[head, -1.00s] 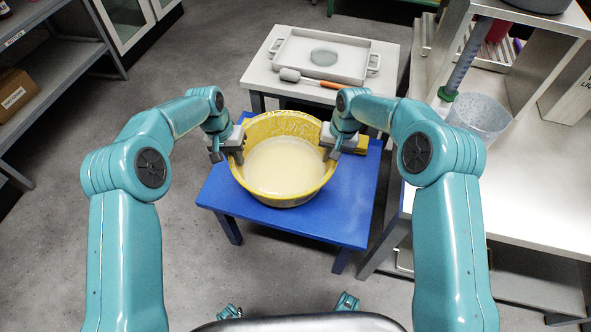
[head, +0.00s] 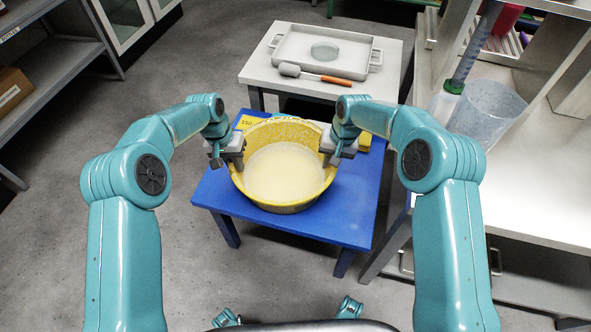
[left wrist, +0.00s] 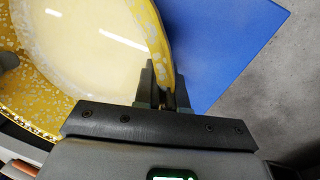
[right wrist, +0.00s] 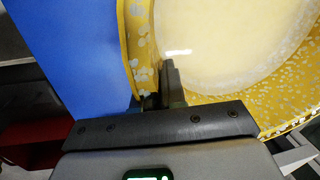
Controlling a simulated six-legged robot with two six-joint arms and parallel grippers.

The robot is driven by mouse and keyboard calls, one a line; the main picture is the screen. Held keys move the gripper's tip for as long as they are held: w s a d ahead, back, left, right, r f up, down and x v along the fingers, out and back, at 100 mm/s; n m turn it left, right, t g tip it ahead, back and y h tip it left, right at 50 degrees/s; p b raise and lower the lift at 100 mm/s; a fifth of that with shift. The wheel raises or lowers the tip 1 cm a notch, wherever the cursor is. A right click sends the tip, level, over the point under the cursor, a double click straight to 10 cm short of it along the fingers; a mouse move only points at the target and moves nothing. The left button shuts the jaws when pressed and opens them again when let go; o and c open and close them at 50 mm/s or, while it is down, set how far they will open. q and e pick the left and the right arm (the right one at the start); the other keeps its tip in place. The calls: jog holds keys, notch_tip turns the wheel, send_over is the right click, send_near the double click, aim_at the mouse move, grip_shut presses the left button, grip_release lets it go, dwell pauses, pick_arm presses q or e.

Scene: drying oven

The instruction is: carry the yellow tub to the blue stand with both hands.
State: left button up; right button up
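The yellow tub (head: 285,202), holding pale cream liquid (head: 285,172), is over the blue stand (head: 330,226); I cannot tell whether its base touches the top. Its rim looks about level. My left gripper (head: 226,162) is at the tub's left wall, and in the left wrist view its fingers (left wrist: 163,88) straddle the rim. My right gripper (head: 332,158) is at the right wall; in the right wrist view its fingers (right wrist: 160,88) are at the rim, one inside and the other partly hidden. Both look shut on the tub wall.
A light table (head: 258,77) behind the stand bears a tray (head: 290,48) and an orange-handled tool (head: 330,80). A workbench (head: 530,200) with a clear beaker (head: 487,112) is close at the right. Shelving (head: 60,75) stands at the left. Floor left of the stand is clear.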

pick_arm(q)
jog(key=o, duration=0.4)
jog(key=shift+c, duration=0.2)
pick_arm(e)
jog(key=o, duration=0.4)
jog(key=shift+c, duration=0.2)
jog(key=shift+r, duration=0.35)
pick_arm(q)
notch_tip(320, 180, up, 12)
jog(key=a, duration=0.2)
jog(key=shift+w, duration=0.15)
pick_arm(e)
notch_tip(320, 180, up, 11)
jog(key=d, duration=0.2)
jog(key=shift+s+r, duration=0.15)
jog(key=shift+s, duration=0.1)
